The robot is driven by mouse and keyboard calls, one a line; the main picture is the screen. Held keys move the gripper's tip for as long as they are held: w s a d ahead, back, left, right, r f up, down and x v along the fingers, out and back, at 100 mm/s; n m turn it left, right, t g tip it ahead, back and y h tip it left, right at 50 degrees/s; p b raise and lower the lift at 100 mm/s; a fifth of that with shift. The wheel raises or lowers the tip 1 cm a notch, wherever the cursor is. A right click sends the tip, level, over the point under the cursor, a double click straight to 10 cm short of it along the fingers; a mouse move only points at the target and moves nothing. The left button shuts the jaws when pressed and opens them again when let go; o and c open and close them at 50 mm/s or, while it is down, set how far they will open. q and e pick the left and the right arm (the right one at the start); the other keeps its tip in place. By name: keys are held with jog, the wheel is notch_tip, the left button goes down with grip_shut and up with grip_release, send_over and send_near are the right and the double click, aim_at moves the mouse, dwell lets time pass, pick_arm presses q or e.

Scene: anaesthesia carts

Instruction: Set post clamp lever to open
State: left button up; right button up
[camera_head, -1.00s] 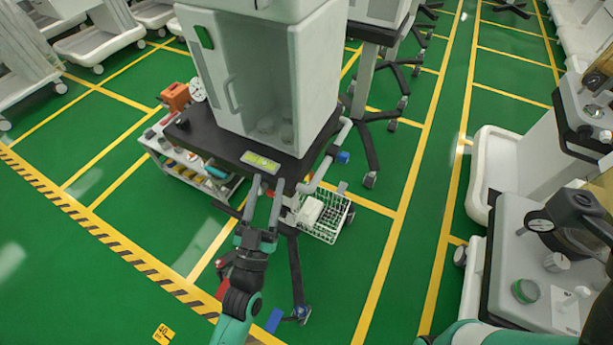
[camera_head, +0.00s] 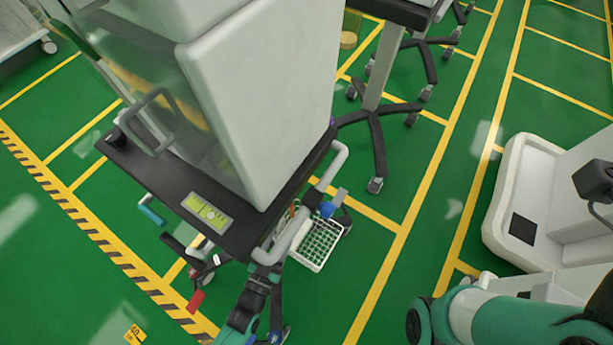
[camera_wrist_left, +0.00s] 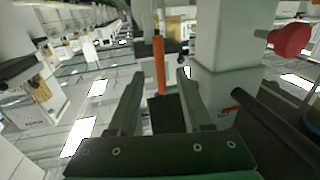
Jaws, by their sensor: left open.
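My left gripper (camera_head: 265,272) is at the front right corner of the cart's dark table top, with its fingers largely hidden by the pale rail in the head view. In the left wrist view the gripper (camera_wrist_left: 159,88) is open. An upright orange bar (camera_wrist_left: 158,62), which looks like the lever, shows between and beyond the fingertips; I cannot tell whether they touch it. A pale post (camera_wrist_left: 225,45) stands just right of the fingers, with a red knob (camera_wrist_left: 291,38) beyond it. The clamp body cannot be made out clearly. My right gripper is out of view.
The cart's dark table top (camera_head: 160,195) carries a large pale cabinet (camera_head: 265,90). A pale rail (camera_head: 300,228) with a blue clamp (camera_head: 327,210) runs along its right side, above a white wire basket (camera_head: 320,245).

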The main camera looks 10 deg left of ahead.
pick_arm(q)
jog(key=w+d+b, duration=0.1)
jog(key=w+b, duration=0.3)
jog(key=w, duration=0.5)
jog(key=shift+w+d+f+b, duration=0.15)
jog(key=shift+w+d+b, duration=0.2)
jog(key=shift+b, duration=0.05)
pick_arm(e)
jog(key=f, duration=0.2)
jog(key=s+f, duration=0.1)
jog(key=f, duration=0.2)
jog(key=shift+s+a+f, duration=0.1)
pick_arm(q)
jog(key=shift+c, duration=0.3)
grip_shut()
